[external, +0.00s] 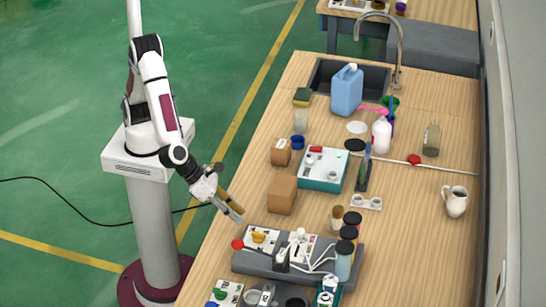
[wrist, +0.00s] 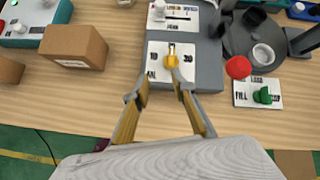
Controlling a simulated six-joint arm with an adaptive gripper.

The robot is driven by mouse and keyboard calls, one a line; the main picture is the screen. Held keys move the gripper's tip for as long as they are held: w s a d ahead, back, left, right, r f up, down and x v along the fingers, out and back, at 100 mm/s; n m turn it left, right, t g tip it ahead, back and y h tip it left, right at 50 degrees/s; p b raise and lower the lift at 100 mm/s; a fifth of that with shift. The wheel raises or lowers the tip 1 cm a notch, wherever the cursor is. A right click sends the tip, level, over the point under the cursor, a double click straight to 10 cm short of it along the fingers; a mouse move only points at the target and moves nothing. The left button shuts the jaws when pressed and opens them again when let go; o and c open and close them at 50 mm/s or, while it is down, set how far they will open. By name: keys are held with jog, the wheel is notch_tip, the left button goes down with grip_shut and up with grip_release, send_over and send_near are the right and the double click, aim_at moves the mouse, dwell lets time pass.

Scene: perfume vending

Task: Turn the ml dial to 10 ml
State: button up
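The ml dial is a yellow knob (wrist: 175,62) on a white panel (wrist: 158,73) marked 10 on the left and 30 on the right in the wrist view. Its narrow part seems to point up, between those marks; the top mark is hard to read. The dial also shows in the external view (external: 258,237), on the dark grey machine (external: 243,264). My gripper (wrist: 160,96) is open and empty. Its two fingertips are on the table-edge side of the dial, apart from it. In the external view my gripper (external: 237,214) is above the table's left edge.
A red ball-shaped knob (wrist: 238,67) sits close beside the panel. A green knob (wrist: 264,96) on a FILL/LOAD plate lies beyond it. A brown box (wrist: 75,47) stands to the left. Bare table lies between the box and the machine.

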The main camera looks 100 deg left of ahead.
aim_at(259, 233)
jog(key=d+m, duration=0.1)
jog(key=w+r+m, duration=0.1)
jog(key=m, duration=0.1)
jog(key=shift+d+r+h, duration=0.1)
jog(key=shift+d+h, duration=0.25)
jog(key=shift+h, duration=0.05)
jog(key=shift+w, duration=0.1)
jog(key=shift+x, duration=3.85)
grip_shut()
